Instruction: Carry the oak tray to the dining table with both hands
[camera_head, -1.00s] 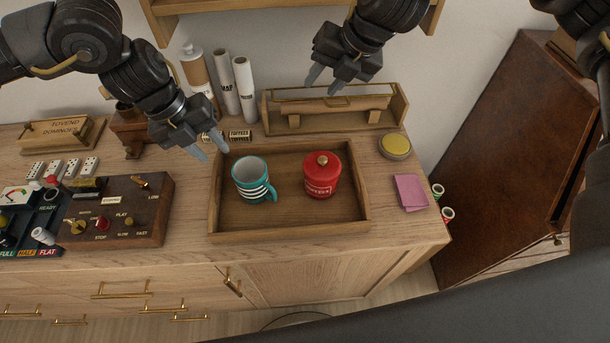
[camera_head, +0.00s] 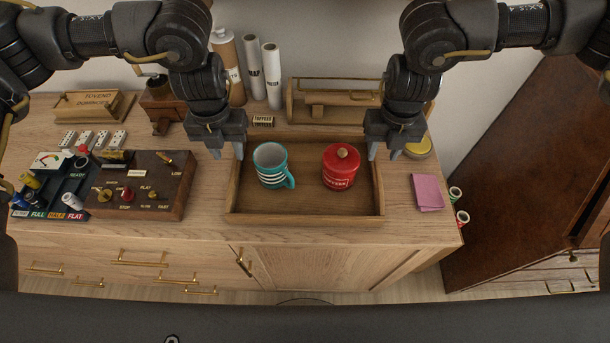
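The oak tray (camera_head: 300,218) sits on the wooden sideboard, its low walls around a teal-and-white striped mug (camera_head: 270,168) and a red lidded tin (camera_head: 341,172). My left gripper (camera_head: 229,153) points down at the tray's left wall, its two fingers apart, one towards each side of the wall. My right gripper (camera_head: 384,153) points down at the right wall in the same way. Both look open, and I cannot tell whether any fingertip touches the wood. The grippers hide the far parts of the side walls. No dining table is recognisable in view.
A control box (camera_head: 145,190) with knobs stands left of the tray. A wooden rack (camera_head: 305,100) and white rolls (camera_head: 272,75) are behind it. A yellow-topped round tin (camera_head: 418,148) and pink napkins (camera_head: 428,192) lie to the right. A dark brown cabinet (camera_head: 530,170) stands further right.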

